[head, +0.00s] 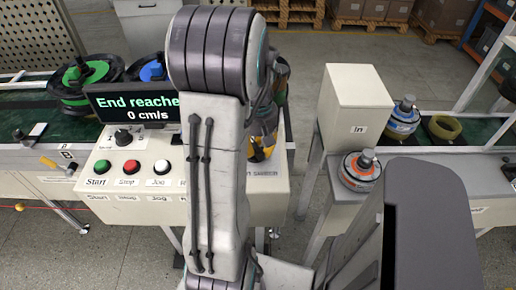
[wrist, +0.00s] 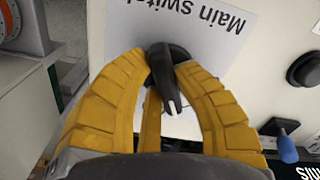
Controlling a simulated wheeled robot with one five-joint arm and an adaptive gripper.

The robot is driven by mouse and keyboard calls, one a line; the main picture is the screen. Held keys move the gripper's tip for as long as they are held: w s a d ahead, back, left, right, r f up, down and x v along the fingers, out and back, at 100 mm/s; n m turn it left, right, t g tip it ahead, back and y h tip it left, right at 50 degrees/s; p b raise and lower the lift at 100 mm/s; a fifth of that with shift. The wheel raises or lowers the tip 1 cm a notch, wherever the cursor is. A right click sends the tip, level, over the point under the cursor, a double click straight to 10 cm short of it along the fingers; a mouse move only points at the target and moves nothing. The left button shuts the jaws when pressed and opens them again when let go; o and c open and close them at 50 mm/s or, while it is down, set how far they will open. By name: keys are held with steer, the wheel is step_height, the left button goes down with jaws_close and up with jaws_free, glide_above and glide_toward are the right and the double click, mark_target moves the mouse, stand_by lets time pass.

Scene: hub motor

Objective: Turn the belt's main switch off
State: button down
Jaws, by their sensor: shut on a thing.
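The main switch (wrist: 169,85) is a black rotary knob on a white panel in the wrist view. Its handle points down and slightly right in that picture. An upside-down "Main switch" label (wrist: 213,22) is beside it. My gripper (wrist: 168,70) has yellow fingers closed around the knob from both sides, with a third finger behind. In the head view my arm hides the switch and most of the gripper; only a bit of yellow finger (head: 262,152) shows at the control box (head: 268,187).
The control box has a display (head: 134,104) reading "End reache…" and "0 cm/s", with several buttons (head: 131,167) below. A black knob (wrist: 305,69) and a blue-tipped part (wrist: 287,147) lie right of my gripper. A white "In" box (head: 352,100) stands by the right belt.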

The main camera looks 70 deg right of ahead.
steer(key=n, duration=0.6)
steer(key=shift+w+d+f+n+b, duration=0.1)
steer(key=shift+d+n+b, duration=0.05)
steer(key=shift+n+b, duration=0.15)
steer(key=n, duration=0.5)
steer(key=shift+w+d, duration=0.1)
steer(key=shift+n, duration=0.3)
steer(key=c, duration=0.9)
jaws_free()
steer(key=shift+c, duration=0.2)
step_height(320, 180, up, 12)
